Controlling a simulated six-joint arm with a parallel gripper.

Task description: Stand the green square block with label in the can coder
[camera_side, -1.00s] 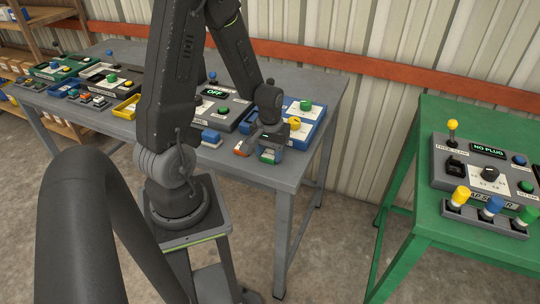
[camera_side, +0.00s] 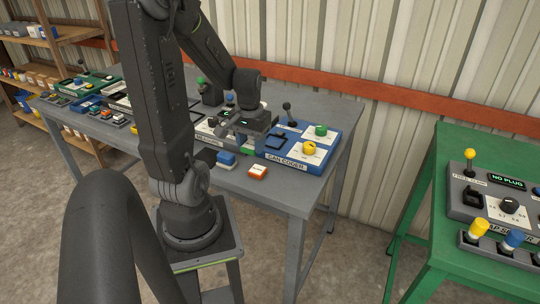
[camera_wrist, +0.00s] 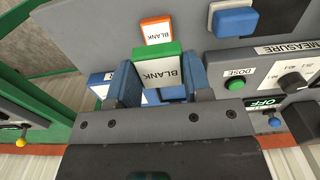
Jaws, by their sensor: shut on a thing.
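My gripper (camera_wrist: 160,76) is shut on the green square block (camera_wrist: 148,68), which has a white label reading BLANK; the label shows in the wrist view between my two blue fingers. In the side view my gripper (camera_side: 236,124) is above the table, left of the can coder, over the grey measure panel. The can coder (camera_side: 327,158) is a blue box with a dark square recess, a black lever, a green knob and a yellow knob. Its recess looks empty.
An orange block (camera_side: 257,172) with a label lies on the table in front of the can coder. A blue block (camera_side: 226,158) lies left of it. The measure panel (camera_wrist: 290,62) is right in the wrist view. A green table (camera_side: 440,235) stands at the right.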

